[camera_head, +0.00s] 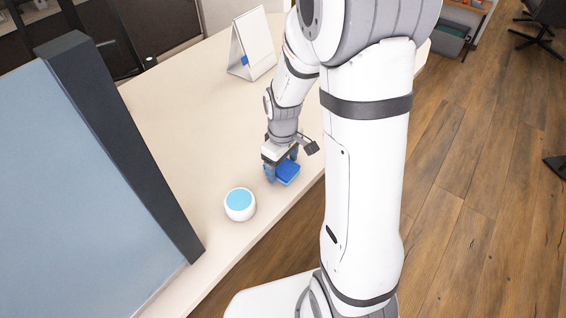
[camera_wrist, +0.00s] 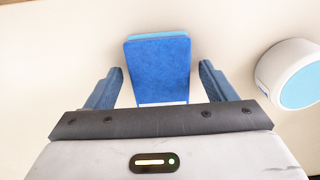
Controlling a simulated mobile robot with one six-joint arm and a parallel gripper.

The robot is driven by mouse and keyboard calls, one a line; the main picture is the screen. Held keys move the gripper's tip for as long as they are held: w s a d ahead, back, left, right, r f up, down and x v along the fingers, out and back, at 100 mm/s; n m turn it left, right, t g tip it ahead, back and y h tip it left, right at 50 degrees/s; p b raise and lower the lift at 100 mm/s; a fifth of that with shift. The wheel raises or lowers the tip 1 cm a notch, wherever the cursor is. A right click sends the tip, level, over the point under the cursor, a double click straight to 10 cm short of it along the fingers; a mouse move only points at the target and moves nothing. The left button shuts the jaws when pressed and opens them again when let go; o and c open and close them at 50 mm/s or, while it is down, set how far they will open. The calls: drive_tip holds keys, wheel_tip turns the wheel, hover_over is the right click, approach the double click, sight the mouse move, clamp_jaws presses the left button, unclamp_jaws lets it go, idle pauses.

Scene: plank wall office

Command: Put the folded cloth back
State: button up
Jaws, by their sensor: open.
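The folded cloth (camera_wrist: 158,70) is a blue rectangular block with a lighter blue edge. It lies on the pale table between the two fingers of my gripper (camera_wrist: 160,88) in the wrist view. The fingers are open, with a gap on each side of the cloth. In the head view the cloth (camera_head: 287,172) is near the table's right edge, and my gripper (camera_head: 281,172) is over it, partly hiding it.
A round white object with a light blue top (camera_head: 240,204) stands close to the cloth, left and nearer in the head view. A white stand-up card (camera_head: 251,46) is farther back. A grey-blue panel with a dark frame (camera_head: 125,150) borders the table on the left.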

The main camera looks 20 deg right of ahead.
sight(283, 166)
wheel_tip(283, 166, up, 12)
drive_tip(key=p, duration=0.2)
drive_tip(key=s+r+m+t, duration=0.1)
drive_tip(key=s+r+m, duration=0.1)
drive_tip(key=s, duration=0.4)
drive_tip(key=s+r+m+t, duration=0.1)
drive_tip(key=s+r+m, duration=0.2)
drive_tip(key=s+m, duration=0.2)
drive_tip(key=shift+s+r, duration=0.25)
drive_tip(key=shift+s, duration=0.95)
drive_tip(key=shift+r, duration=0.15)
wheel_tip(283, 166, up, 6)
drive_tip(key=p, duration=0.5)
drive_tip(key=shift+s+r+t, duration=0.15)
drive_tip(key=shift+s+t, duration=0.05)
drive_tip(key=shift+t, duration=0.1)
